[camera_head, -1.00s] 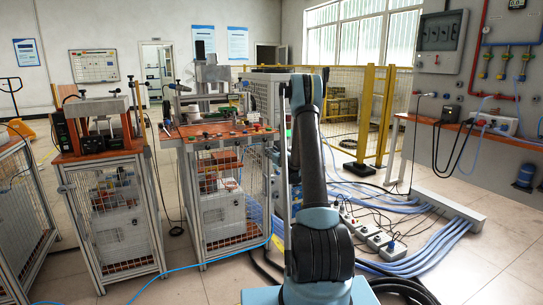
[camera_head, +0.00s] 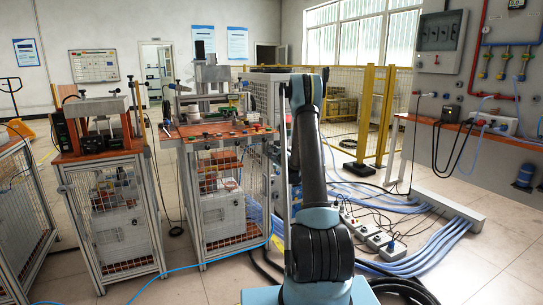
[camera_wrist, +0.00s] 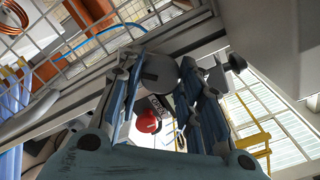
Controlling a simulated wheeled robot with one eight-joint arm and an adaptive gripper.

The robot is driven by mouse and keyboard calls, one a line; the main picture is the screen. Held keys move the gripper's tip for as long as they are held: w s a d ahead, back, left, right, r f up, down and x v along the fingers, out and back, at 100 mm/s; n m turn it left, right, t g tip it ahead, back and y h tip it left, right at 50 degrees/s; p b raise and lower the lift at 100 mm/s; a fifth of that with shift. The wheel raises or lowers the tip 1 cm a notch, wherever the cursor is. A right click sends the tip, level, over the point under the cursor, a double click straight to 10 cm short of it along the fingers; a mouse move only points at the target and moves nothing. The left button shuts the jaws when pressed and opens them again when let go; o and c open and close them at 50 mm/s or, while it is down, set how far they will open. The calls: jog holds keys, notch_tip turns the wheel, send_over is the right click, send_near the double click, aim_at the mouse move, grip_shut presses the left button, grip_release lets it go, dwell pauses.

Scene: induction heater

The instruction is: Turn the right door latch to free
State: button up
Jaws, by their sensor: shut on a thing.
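In the wrist view my gripper (camera_wrist: 161,66) reaches up to a metal frame, with one finger on each side of a round grey disc-like part. This part (camera_wrist: 160,76) appears to be the right door latch, and the fingers are shut on it. Its far side and the exact contact are hidden. In the head view my arm stands upright in front of the workstation, and my gripper and the latch cannot be made out.
A dark knob (camera_wrist: 236,62) sits on the frame just right of my fingers. Wire mesh (camera_wrist: 60,25) is at upper left. In the head view, the orange-topped workstation (camera_head: 208,134) is left of my arm, with power strips (camera_head: 372,236) and blue hoses on the floor to its right.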

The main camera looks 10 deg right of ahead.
jog(key=n, duration=0.4)
jog(key=shift+s+n, duration=0.1)
jog(key=shift+n, duration=2.1)
jog(key=o, duration=1.1)
jog(key=shift+f, duration=0.1)
jog(key=v, duration=1.1)
jog(key=shift+s+d, duration=0.15)
jog(key=shift+s, duration=0.2)
